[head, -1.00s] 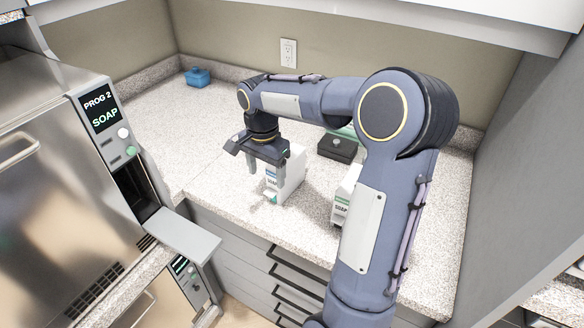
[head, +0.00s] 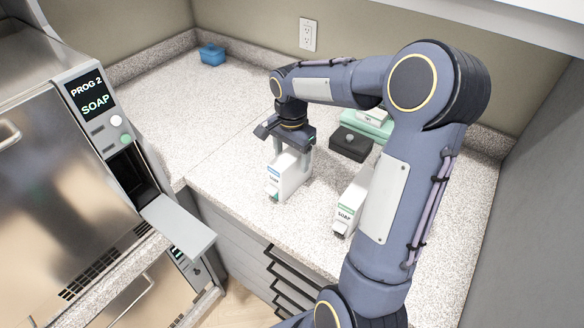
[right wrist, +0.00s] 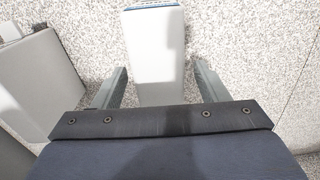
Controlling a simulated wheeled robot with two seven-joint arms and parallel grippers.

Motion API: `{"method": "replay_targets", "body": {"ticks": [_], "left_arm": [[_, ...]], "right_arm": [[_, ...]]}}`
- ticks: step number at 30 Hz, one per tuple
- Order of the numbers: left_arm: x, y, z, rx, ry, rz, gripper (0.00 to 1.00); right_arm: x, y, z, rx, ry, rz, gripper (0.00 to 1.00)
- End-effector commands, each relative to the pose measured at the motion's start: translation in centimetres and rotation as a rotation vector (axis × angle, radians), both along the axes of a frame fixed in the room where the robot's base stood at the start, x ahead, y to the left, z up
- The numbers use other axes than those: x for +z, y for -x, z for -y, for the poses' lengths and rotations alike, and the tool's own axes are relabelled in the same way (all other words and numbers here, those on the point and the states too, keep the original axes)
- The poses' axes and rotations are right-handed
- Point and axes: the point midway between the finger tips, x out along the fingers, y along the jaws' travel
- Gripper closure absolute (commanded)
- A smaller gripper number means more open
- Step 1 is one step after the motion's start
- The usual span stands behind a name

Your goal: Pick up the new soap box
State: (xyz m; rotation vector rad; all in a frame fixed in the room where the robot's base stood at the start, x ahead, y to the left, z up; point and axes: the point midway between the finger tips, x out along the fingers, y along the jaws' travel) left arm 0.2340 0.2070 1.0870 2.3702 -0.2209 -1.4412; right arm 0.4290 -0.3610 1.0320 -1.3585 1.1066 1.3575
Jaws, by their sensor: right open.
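The pictures do not show which one is new. My right gripper (head: 293,154) points down over the blue-label box, with its fingers open on either side of it. In the right wrist view, the blue-label box (right wrist: 156,50) lies between the open fingers, with a gap visible on each side. My left gripper is out of view.
A black box (head: 350,144) and a green container (head: 368,123) sit behind the soap boxes. A blue container (head: 211,54) stands in the far corner. The autoclave (head: 50,165), showing "PROG 2 SOAP", has an open drawer flap (head: 178,224) at left.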

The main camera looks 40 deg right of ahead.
Motion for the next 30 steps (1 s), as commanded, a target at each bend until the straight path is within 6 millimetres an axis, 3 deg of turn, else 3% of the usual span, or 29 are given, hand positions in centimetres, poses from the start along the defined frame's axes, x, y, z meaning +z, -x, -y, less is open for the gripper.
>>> {"method": "replay_targets", "body": {"ticks": [7, 16, 30], "left_arm": [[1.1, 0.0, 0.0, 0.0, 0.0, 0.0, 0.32], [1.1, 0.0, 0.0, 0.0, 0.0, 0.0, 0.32], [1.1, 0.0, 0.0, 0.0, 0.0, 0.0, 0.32]], "right_arm": [[-3.5, 0.2, -0.2, 0.0, -0.001, -0.004, 0.33], [-4.2, 0.1, -0.2, -0.001, 0.0, 0.001, 0.33], [-4.1, 0.0, -0.2, 0.0, 0.001, 0.002, 0.92]]}}
